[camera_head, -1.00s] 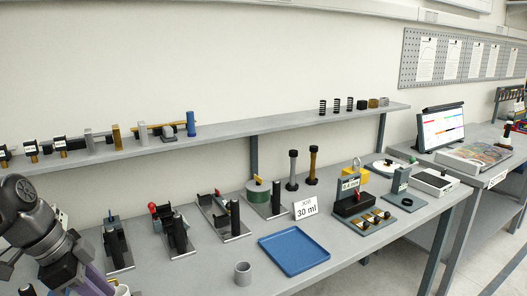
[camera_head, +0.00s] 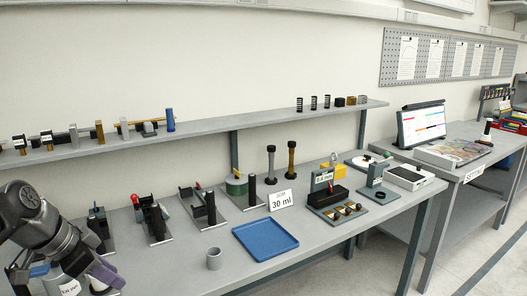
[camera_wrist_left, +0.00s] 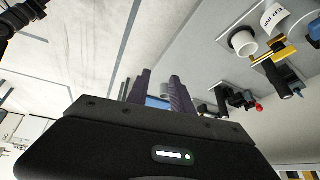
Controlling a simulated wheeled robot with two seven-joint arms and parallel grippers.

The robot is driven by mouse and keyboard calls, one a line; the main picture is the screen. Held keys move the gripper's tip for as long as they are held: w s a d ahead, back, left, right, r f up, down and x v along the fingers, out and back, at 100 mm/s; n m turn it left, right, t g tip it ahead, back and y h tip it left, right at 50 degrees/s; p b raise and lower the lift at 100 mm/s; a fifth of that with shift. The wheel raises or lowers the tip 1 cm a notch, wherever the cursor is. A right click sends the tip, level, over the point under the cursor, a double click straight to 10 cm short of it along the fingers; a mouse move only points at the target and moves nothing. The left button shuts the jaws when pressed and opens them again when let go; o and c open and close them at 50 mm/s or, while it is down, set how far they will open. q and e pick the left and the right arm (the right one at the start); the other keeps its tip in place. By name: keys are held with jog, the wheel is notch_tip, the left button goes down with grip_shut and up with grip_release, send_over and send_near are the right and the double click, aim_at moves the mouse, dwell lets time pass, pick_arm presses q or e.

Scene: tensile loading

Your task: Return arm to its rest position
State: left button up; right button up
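My left arm comes in at the lower left of the head view. Its gripper (camera_head: 106,274) hangs over the front left of the grey bench (camera_head: 335,225), with a purple finger showing. In the left wrist view its two fingers (camera_wrist_left: 158,92) stand a little apart, and nothing is clearly held between them. A bluish patch shows in the gap, too small to identify. My right gripper is not in view.
Several black-posted fixtures (camera_head: 152,222) line the bench beside my left arm. A grey cup (camera_head: 214,258) and a blue tray (camera_head: 265,238) lie to the right. A shelf (camera_head: 235,124) runs along the wall. A labelled white cylinder (camera_head: 70,288) is close to the gripper.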

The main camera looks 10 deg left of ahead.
pick_arm(q)
jog(key=w+d+f+n+t+y, duration=0.1)
jog(key=w+d+f+n+t, duration=0.1)
jog(key=w+d+f+n, duration=0.45)
jog(key=w+d+f, duration=0.1)
jog(key=d+f, duration=0.2)
jog(key=f, duration=0.3)
jog(key=w+d+f+n, duration=0.1)
jog(key=d+f, duration=0.1)
jog(key=f, duration=0.5)
jog(key=w+d+f, duration=0.1)
jog(key=d+f, duration=0.2)
jog(key=f, duration=0.3)
jog(key=s+d+f+n+g+h, duration=0.1)
jog(key=s+d+f, duration=0.4)
jog(key=s+f, duration=0.15)
jog(key=s+d+f+n+g, duration=0.1)
jog(key=s+d+f, duration=0.35)
jog(key=f, duration=0.35)
jog(key=s+d+f+g, duration=0.2)
jog(key=s+f, duration=0.2)
jog(key=s, duration=0.4)
jog(key=s+d+f+g+h, duration=0.1)
jog(key=s+d+f+g, duration=0.1)
jog(key=s, duration=0.6)
jog(key=shift+d+f, duration=0.85)
